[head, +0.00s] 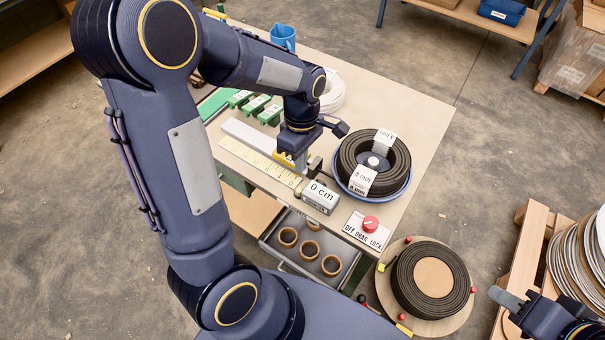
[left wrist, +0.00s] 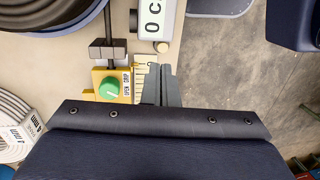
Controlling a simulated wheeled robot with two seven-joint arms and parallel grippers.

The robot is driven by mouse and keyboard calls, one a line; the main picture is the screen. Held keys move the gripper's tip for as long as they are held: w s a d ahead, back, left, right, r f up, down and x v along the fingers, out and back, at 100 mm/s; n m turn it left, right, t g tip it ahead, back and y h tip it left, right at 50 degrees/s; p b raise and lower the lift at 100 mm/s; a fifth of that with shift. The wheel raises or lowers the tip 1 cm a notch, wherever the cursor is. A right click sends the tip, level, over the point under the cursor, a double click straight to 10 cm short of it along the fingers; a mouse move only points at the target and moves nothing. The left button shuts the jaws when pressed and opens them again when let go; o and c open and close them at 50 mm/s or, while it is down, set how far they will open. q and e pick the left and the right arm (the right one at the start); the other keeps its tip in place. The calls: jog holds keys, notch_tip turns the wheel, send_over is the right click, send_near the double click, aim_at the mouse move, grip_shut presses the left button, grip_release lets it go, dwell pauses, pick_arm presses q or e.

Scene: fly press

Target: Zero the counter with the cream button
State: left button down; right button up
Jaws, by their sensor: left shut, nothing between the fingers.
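The counter (head: 320,196) is a grey box at the table's front edge, and its display reads "0 cm". It also shows in the left wrist view (left wrist: 152,18), cut off by the top edge. The cream button (left wrist: 162,47) is a small round knob at the counter's end; I cannot make it out clearly in the head view. My left gripper (head: 301,168) is shut and empty over the measuring strip, beside the counter. In the left wrist view its fingertips (left wrist: 160,68) are close to the cream button, apart from it in the picture. My right gripper (head: 506,297) is at the lower right, far from the counter; its fingers are unclear.
A yellow block with a green knob (left wrist: 109,88) is beside the left fingers. A black cable coil (head: 372,165) sits in a blue dish behind the counter. A red knob (head: 370,223) marked "OFF DRAG LOCK" is to the right. An open drawer (head: 345,262) holds several brown rings.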

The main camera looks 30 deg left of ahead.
pick_arm(q)
jog(key=r, duration=0.3)
jog(key=w+r, duration=0.1)
jog(key=r, duration=0.1)
jog(key=shift+a+r, duration=0.3)
jog(key=shift+r, duration=0.05)
dwell(0.4)
jog(key=s+d+r+m+t+h, duration=0.1)
jog(key=s+r+m+t, duration=0.1)
jog(key=s+m, duration=0.5)
jog(key=s+d+r+m+t+h, duration=0.2)
jog(key=s+m+t, duration=0.3)
jog(key=s+m, duration=0.3)
jog(key=shift+d+r+m, duration=0.2)
jog(key=shift+r+m, duration=0.1)
jog(key=shift+r, duration=0.4)
jog(key=shift+s, duration=0.1)
dwell(2.0)
